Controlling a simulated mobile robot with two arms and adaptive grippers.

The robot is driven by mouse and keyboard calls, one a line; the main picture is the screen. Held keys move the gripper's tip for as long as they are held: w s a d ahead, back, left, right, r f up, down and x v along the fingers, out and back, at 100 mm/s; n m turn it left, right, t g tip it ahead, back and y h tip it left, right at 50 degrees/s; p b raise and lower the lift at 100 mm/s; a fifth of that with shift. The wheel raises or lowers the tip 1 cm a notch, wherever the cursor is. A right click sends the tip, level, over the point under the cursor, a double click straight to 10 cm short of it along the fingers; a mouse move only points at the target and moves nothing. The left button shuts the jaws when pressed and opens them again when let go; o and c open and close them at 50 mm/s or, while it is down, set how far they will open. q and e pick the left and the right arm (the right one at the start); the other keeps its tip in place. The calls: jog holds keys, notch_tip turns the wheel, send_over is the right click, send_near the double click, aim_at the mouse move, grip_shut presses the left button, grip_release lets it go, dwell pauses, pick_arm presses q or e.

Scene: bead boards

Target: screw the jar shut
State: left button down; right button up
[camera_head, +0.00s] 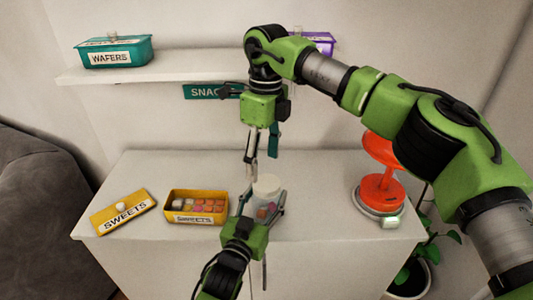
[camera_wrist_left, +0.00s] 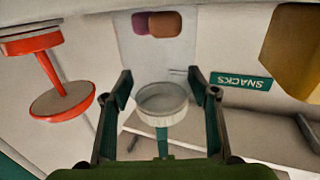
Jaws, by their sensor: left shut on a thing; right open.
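The jar (camera_head: 262,211) is clear, with coloured sweets inside, and stands on the white counter. Its round white lid (camera_head: 267,184) is at its top; I cannot tell how tightly it sits. My left gripper (camera_head: 262,205) is shut around the jar body, its fingers on either side. In the left wrist view, which looks upside down, the lid (camera_wrist_left: 162,102) lies between the left fingers (camera_wrist_left: 162,90), with the sweets (camera_wrist_left: 157,24) above it in the picture. My right gripper (camera_head: 261,157) is open, pointing down just above the lid, apart from it.
An open yellow sweets box (camera_head: 195,218) stands left of the jar, with its lid (camera_head: 124,213) further left on the counter (camera_head: 150,170). A red scale-like stand (camera_head: 380,190) is at the right. A shelf (camera_head: 150,72) behind holds a teal wafers box (camera_head: 113,52) and a purple box (camera_head: 324,42).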

aim_at(267, 183)
jog(key=n, duration=0.3)
jog(key=w+n, duration=0.1)
jog(key=n, duration=0.1)
jog(key=shift+d+n, duration=0.2)
jog(key=shift+n, duration=0.2)
jog(key=n, duration=0.2)
jog(key=w+n, duration=0.1)
jog(key=n, duration=0.1)
jog(key=shift+d, duration=0.2)
jog(key=shift+f, duration=4.05)
jog(key=c, duration=1.2)
jog(key=shift+s, duration=0.1)
